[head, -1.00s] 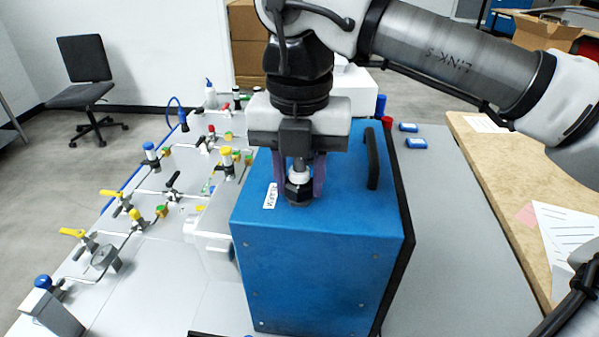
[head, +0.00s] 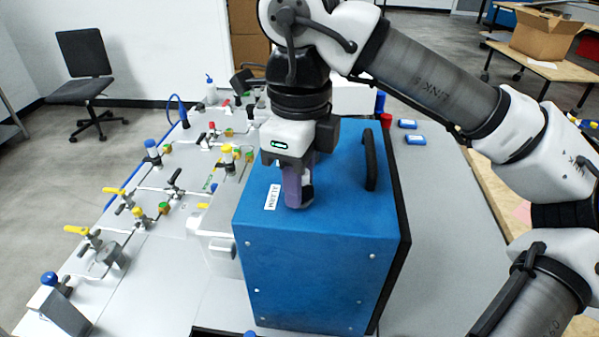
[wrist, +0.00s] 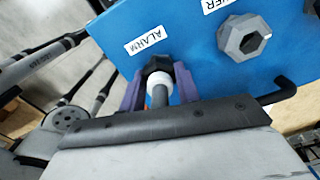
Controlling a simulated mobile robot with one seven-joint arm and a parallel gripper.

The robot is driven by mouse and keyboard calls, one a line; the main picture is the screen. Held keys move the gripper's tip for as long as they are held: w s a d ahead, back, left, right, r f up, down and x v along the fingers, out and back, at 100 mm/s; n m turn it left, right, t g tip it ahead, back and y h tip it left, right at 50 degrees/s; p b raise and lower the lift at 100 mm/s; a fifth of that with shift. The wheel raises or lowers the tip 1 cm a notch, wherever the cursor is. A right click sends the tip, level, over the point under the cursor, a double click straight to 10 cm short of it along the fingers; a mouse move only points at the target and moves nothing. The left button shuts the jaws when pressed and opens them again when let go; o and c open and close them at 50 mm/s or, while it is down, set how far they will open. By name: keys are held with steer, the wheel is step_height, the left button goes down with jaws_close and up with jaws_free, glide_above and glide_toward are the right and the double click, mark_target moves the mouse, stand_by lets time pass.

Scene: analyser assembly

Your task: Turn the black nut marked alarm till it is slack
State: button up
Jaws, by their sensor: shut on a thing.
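The black nut (wrist: 158,66) marked ALARM sits on top of the blue analyser box (head: 310,265), beside its white ALARM label (head: 272,197). The label also shows in the wrist view (wrist: 147,40). My gripper (head: 302,200) points down onto the box top, with its purple fingers shut on the black nut, one on each side. In the head view the fingers cover most of the nut and only a dark part (head: 308,195) shows. In the wrist view a white collar and a grey stem show between the fingers (wrist: 160,92).
A black handle (head: 370,160) stands on the box top, right of my gripper. A second, grey hex nut (wrist: 243,38) sits under another label in the wrist view. Valves and tubing (head: 150,190) fill the bench at left. The grey bench at right (head: 445,230) is mostly clear.

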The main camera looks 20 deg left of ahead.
steer(key=n, duration=0.4)
steer(key=shift+r+n+p, duration=0.1)
steer(key=shift+n+p, duration=0.2)
steer(key=shift+p, duration=0.1)
steer(key=n, duration=0.4)
steer(key=shift+p, duration=0.35)
steer(key=o, duration=0.9)
